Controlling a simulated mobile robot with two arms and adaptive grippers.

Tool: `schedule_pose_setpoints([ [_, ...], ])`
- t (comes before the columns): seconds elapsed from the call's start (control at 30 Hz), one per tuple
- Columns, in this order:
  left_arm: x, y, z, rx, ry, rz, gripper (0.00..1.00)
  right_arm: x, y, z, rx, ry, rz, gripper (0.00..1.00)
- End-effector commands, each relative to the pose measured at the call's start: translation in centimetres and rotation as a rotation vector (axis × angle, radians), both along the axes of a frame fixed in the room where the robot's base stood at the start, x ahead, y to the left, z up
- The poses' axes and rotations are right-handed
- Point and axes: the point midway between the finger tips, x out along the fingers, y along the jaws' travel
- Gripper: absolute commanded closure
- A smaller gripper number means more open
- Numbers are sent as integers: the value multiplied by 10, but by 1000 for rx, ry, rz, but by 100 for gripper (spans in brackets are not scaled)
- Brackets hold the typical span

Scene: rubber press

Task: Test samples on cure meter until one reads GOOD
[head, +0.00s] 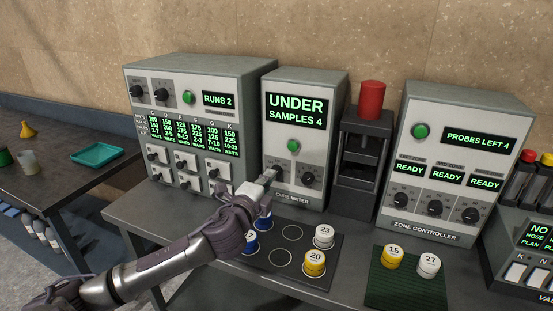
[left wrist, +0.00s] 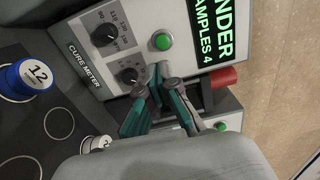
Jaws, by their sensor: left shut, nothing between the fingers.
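The cure meter (head: 337,98) stands in the middle of the bench; its screen reads UNDER, SAMPLES 4. It has a green button (head: 293,146) and dials (head: 308,179); my gripper covers part of its front. My left gripper (head: 274,174) is shut and empty in front of its panel. In the left wrist view the fingertips (left wrist: 160,74) are close to the green button (left wrist: 163,41); contact cannot be told. On the dark mat (head: 284,257) are white sample 23 (head: 324,235), yellow sample 20 (head: 315,262) and blue samples (head: 251,243), one marked 12 (left wrist: 32,77). My right gripper is out of view.
A press with a red top (head: 371,99) stands right of the meter. The zone controller (head: 467,107) shows READY on three zones. Samples 15 (head: 392,256) and 27 (head: 428,264) sit on a green mat (head: 388,292). A box reading RUNS 2 (head: 200,69) stands left.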

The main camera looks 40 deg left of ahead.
Motion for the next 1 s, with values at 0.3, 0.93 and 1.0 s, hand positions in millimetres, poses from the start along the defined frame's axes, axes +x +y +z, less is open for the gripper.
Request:
schedule_pose_setpoints([
  [0.3, -3, -3, 7, -31, 3, -3, 100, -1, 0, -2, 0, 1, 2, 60],
  [0.93, 77, 17, 11, -31, 1, 0, 100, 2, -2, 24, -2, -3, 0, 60],
  [1.0, 91, 20, 11, -31, 1, 0, 100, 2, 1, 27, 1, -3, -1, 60],
])
